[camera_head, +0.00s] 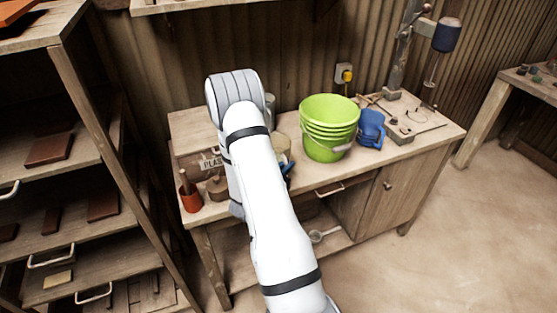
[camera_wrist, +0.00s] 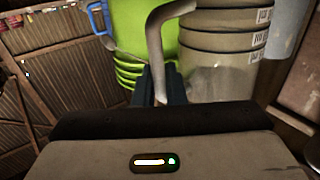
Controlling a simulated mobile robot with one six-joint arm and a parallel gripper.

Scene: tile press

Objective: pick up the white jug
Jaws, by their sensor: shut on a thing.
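The white jug (camera_wrist: 225,75) looks off-white to beige in the wrist view, with dark bands and pale label-like marks on its side. Its curved pale handle (camera_wrist: 153,38) comes down between my fingers. My gripper (camera_wrist: 158,86) is shut on this handle, with dark blue fingers. In the head view a small beige part of the jug (camera_head: 281,144) shows beside my white arm, which hides most of it. The blue fingertips of my gripper (camera_head: 288,171) show just below it. I cannot tell whether the jug touches the bench.
A lime green bucket (camera_head: 329,128) stands close to the right of the jug, with a blue jug (camera_head: 371,129) beyond it. A red pot (camera_head: 190,198) stands at the bench's left front. A drill-like stand (camera_head: 400,50) is at the back right. A shelf rack (camera_head: 75,170) is on the left.

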